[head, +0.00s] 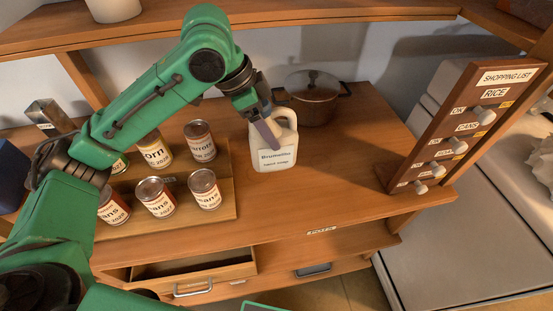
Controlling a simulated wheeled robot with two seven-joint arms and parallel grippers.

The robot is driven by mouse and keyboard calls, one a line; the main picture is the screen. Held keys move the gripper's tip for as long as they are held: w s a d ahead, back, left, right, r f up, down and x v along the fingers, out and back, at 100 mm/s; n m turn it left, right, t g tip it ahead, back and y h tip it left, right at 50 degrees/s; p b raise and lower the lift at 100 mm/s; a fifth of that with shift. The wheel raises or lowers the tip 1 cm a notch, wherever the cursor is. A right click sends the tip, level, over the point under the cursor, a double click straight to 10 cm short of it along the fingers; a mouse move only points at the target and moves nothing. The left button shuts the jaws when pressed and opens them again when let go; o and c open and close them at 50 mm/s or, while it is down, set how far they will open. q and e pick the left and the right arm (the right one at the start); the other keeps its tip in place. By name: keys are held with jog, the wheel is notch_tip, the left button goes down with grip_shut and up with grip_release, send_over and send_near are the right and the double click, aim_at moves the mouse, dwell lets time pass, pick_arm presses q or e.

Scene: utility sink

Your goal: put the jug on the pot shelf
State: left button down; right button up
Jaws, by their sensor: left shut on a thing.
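The jug (274,158) is white with a handle at its top and a printed label. It is upright over the wooden counter, right of the cans; I cannot tell whether its base touches the wood. My left gripper (267,129) reaches it from above and is shut on it near the handle and neck. A small label (322,231), which seems to read POTS, is on the counter's front edge. A lidded pot (312,99) stands on that counter behind the jug. My right gripper is not in view.
Several labelled cans (205,189) stand on a raised wooden board at left. A shopping list board (462,125) with knobs stands at the counter's right end. An upper shelf (290,17) runs across the back. The counter right of the jug is clear. A drawer (194,277) below is partly open.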

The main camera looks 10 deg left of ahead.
aim_at(271, 162)
pick_arm(q)
jog(key=f, duration=0.2)
jog(key=w+f, duration=0.1)
jog(key=f, duration=0.5)
jog(key=shift+w+p, duration=0.3)
jog(key=shift+p, duration=0.1)
jog(key=f, duration=0.3)
jog(key=shift+s+f+p, duration=0.3)
jog(key=shift+s, duration=0.1)
jog(key=shift+w+f, duration=0.25)
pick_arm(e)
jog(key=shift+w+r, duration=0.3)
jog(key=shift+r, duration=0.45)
pick_arm(q)
grip_release()
jog(key=shift+s+f, duration=0.1)
jog(key=shift+s, duration=0.15)
jog(key=b+v, duration=0.1)
jog(key=v, duration=1.1)
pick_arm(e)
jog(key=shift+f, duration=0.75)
